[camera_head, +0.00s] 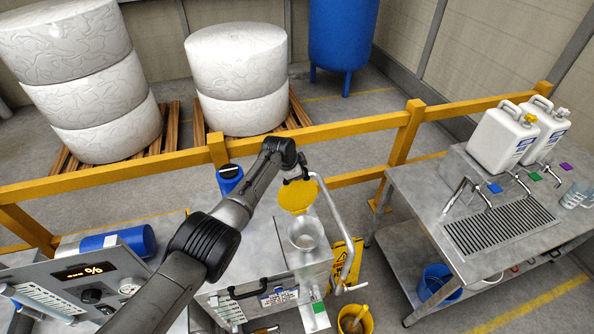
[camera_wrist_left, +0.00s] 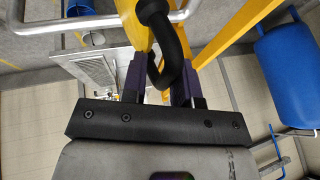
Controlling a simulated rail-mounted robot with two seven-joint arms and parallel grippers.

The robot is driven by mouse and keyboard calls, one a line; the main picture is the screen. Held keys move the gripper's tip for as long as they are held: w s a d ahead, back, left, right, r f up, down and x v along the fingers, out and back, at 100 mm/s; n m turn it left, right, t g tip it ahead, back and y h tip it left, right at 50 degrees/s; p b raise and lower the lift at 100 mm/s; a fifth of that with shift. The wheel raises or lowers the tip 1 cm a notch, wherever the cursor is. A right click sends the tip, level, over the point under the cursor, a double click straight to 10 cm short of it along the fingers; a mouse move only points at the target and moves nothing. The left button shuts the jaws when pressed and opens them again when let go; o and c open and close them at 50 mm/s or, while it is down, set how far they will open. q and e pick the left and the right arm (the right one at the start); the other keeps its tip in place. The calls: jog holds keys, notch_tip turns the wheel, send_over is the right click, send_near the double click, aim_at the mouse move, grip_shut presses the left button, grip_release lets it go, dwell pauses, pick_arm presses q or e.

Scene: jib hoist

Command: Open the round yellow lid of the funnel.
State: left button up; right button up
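The round yellow lid (camera_head: 297,197) stands raised and tilted at the back of the funnel (camera_head: 305,234), whose round metal mouth shows uncovered in the head view. My left gripper (camera_head: 296,178) is behind the lid's upper edge, with its fingertips largely hidden there. In the left wrist view, the lid's yellow edge (camera_wrist_left: 134,20) shows at the top. A black loop handle (camera_wrist_left: 170,45) sits between the purple fingers of my left gripper (camera_wrist_left: 163,80), which look closed on it. My right gripper is in neither view.
A bent metal pipe (camera_head: 349,225) rises just right of the funnel. A yellow railing (camera_head: 350,131) runs behind. A steel table (camera_head: 420,205) with white canisters (camera_head: 502,137) stands at right. A control panel (camera_head: 75,282) is at lower left, and a yellow bucket (camera_head: 355,322) on the floor.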

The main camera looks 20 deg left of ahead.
aim_at(294, 183)
pick_arm(q)
jog(key=shift+o, duration=0.9)
jog(key=shift+r, duration=0.15)
jog(key=p+v, duration=0.2)
jog(key=v, duration=1.1)
jog(key=shift+s+r, duration=0.2)
jog(key=shift+a, duration=0.1)
